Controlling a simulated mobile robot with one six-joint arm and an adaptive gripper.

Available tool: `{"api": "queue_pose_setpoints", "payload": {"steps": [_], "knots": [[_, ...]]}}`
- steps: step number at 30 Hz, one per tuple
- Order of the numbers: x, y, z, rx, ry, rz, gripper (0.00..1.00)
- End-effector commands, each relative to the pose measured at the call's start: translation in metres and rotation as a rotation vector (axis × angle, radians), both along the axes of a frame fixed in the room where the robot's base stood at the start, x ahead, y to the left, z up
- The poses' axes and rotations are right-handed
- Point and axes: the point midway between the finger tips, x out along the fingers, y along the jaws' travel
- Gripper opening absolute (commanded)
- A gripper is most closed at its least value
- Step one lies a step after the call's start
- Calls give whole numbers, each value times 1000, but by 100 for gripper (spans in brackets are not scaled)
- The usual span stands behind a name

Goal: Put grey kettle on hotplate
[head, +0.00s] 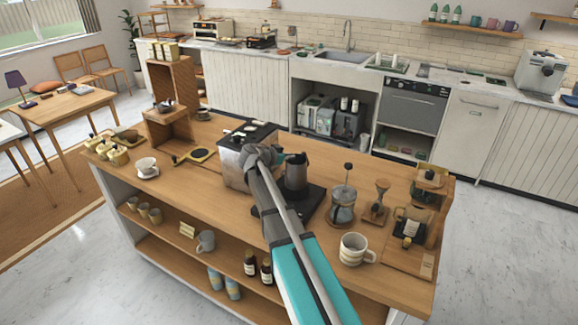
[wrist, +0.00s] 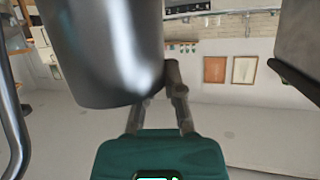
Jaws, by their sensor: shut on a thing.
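The grey kettle (head: 297,173) is a dark metal vessel, upright over the black slab that looks like the hotplate (head: 312,204). My gripper (head: 284,160) is at the kettle's left side, mostly hidden behind my arm's wrist. In the wrist view the kettle's shiny round body (wrist: 108,50) fills the upper left, and my gripper (wrist: 172,85) is shut on it at its side. A curved metal rod shows at the far left of that view. I cannot tell whether the kettle's base touches the slab or hangs just above it.
A silver box machine (head: 235,165) stands close left of the kettle. A French press (head: 342,207), a striped mug (head: 354,249) and a wooden stand (head: 431,185) are to the right.

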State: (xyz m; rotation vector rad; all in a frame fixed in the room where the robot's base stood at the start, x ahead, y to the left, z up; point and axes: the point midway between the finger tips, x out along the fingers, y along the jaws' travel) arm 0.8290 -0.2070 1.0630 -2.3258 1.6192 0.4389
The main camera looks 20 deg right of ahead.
Motion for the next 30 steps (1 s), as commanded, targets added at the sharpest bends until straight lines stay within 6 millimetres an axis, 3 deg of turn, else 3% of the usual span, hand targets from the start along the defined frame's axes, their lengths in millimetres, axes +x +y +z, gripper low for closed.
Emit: {"api": "queue_pose_setpoints", "payload": {"steps": [10, 29, 30], "knots": [[2, -1, -30, -1, 1, 0, 0], [2, 0, -36, -1, 1, 0, 0], [2, 0, -35, 0, 0, 0, 14]]}}
